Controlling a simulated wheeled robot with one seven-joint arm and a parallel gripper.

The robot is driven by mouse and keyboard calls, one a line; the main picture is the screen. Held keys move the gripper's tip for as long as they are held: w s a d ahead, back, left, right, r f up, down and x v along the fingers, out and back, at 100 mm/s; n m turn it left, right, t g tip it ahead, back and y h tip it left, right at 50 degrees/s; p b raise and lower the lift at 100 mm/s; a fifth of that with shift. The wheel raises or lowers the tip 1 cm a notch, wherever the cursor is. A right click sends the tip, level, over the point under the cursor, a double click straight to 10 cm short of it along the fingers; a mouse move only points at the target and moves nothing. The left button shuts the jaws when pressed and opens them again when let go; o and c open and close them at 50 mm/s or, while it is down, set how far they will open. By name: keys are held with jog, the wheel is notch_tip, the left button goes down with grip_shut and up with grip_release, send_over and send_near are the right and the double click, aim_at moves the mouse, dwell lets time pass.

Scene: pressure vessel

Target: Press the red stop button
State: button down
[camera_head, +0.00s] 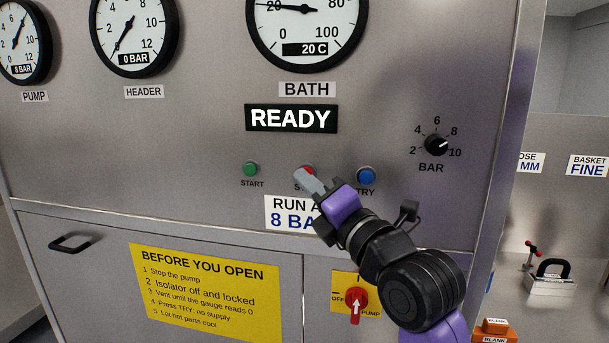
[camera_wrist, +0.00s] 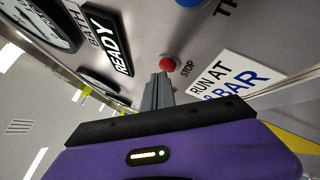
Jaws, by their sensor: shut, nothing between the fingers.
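The red stop button (camera_head: 308,170) sits on the grey panel between the green START button and the blue TRY button. In the head view my gripper (camera_head: 302,175) covers most of it and part of its label. In the wrist view the red stop button (camera_wrist: 168,64) shows clearly, with the STOP label beside it. My gripper (camera_wrist: 160,78) is shut and empty, and its fingertips are right at the button's edge. I cannot tell whether they touch it.
The green START button (camera_head: 250,169) is to the left and the blue TRY button (camera_head: 366,176) to the right. The READY display (camera_head: 291,118) is above. A BAR knob (camera_head: 436,145) is at the right. A red isolator switch (camera_head: 356,299) is below, near my arm.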

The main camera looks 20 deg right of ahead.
jog(key=shift+s+a, duration=0.9)
jog(key=shift+s, duration=0.3)
jog(key=shift+s+a, duration=0.85)
jog(key=shift+s, duration=0.35)
jog(key=s+d+r+m+t+h, duration=0.1)
jog(key=s+d+r+m+t, duration=0.15)
jog(key=m, duration=0.75)
jog(key=s+d+f+m+h, duration=0.1)
jog(key=s+f+m+h, duration=0.1)
jog(key=s+f+m, duration=0.5)
jog(key=s+f+m+h, duration=0.25)
jog(key=f+m, duration=0.35)
jog(key=f, duration=0.3)
jog(key=s+a+f+m+g+y, duration=0.1)
jog(key=s+f+g, duration=0.3)
jog(key=s+f, duration=0.6)
jog(key=s+a+f+m+g+y, duration=0.1)
jog(key=s+f+g, duration=0.3)
jog(key=s+f, duration=0.7)
jog(key=s+m, duration=0.1)
jog(key=s, duration=0.6)
jog(key=shift+s+a+y, duration=0.25)
jog(key=shift+s+y, duration=0.05)
jog(key=shift+y, duration=0.05)
